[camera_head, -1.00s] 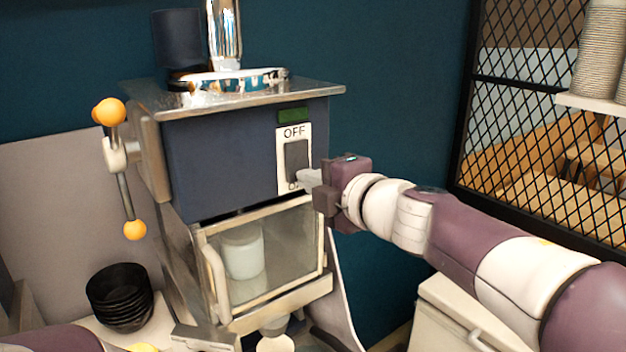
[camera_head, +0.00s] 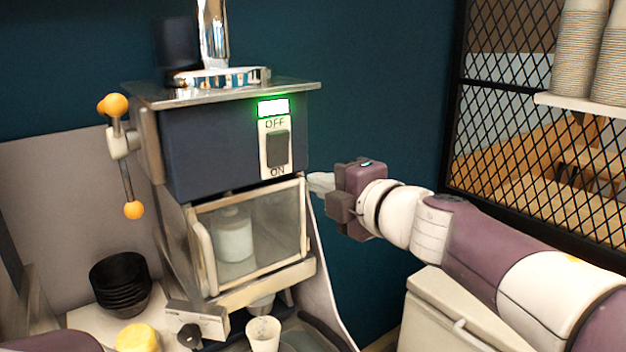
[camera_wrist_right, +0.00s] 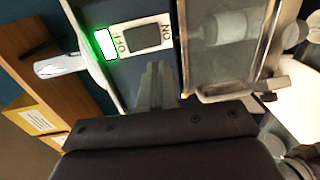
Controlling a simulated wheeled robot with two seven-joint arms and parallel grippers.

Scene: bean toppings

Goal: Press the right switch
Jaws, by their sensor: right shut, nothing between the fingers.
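The switch (camera_head: 278,149) is a dark rocker on a white plate marked OFF above and ON below, on the machine's blue front (camera_head: 215,145). The indicator (camera_head: 273,108) above it glows bright green-white. My right gripper (camera_head: 318,184) is shut and empty, to the right of and below the switch, apart from it. In the right wrist view, the shut fingers (camera_wrist_right: 155,85) point toward the machine near the switch plate (camera_wrist_right: 145,36), and the lit indicator (camera_wrist_right: 105,43) shows too. My left gripper is out of view; only a bit of my left arm shows at the bottom left.
Below the switch is a glass-doored compartment (camera_head: 205,262) with a white container inside. Black bowls (camera_head: 120,285), a yellow object (camera_head: 137,338) and a white cup (camera_head: 263,335) stand below. A lever with orange knobs (camera_head: 133,210) is on the left. A mesh partition (camera_head: 500,130) stands at right.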

